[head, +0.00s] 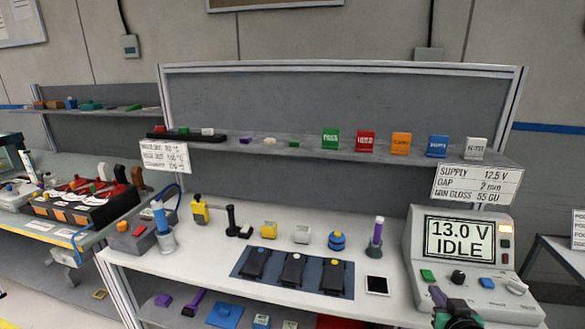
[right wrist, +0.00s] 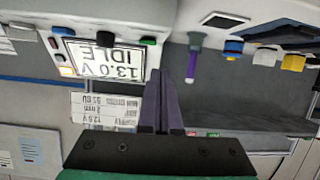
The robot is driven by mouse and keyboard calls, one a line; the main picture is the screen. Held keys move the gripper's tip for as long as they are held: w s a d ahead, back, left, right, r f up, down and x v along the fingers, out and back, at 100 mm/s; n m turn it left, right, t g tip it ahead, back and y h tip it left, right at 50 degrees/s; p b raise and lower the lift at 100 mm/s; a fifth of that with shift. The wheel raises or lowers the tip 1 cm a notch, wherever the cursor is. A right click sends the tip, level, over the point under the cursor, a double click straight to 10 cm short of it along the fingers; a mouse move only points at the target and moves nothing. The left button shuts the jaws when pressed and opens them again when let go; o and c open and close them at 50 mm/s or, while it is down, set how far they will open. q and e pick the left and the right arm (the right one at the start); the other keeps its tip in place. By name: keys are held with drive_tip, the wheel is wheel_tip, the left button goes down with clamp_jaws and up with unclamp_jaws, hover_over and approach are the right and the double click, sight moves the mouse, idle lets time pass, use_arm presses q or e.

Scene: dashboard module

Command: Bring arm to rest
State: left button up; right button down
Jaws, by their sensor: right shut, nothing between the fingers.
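My right gripper (head: 438,296) shows at the bottom right of the head view, in front of the power supply unit (head: 407,262). Its purple fingers point up and away toward the unit. In the right wrist view the fingers of my right gripper (right wrist: 161,80) are together with nothing between them. I cannot tell how far they are from the unit. The unit's screen (head: 459,239) reads 13.0 V IDLE; it also shows upside down in the right wrist view (right wrist: 103,57). My left gripper is not in view.
On the white bench a dark mat (head: 240,268) holds three black modules. Coloured boxes line the shelf (head: 310,151) above. A second cluttered bench stands at left.

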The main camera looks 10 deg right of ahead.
drive_tip(key=s+a+f+n+g+y, duration=0.5)
drive_tip(key=s+a+f+g, duration=0.5)
drive_tip(key=s+a+f, duration=0.55)
drive_tip(key=s+f+g, duration=0.1)
drive_tip(key=s+f, duration=0.1)
drive_tip(key=f, duration=0.8)
drive_tip(key=s+f, duration=0.2)
drive_tip(key=f, duration=0.8)
drive_tip(key=s+d+f+g, duration=0.1)
drive_tip(key=s+d+f, duration=0.2)
drive_tip(key=s+f, duration=1.1)
drive_tip(key=s, duration=0.2)
drive_tip(key=shift+s+f+n+g+h, duration=0.3)
drive_tip(key=shift+s+f, duration=0.1)
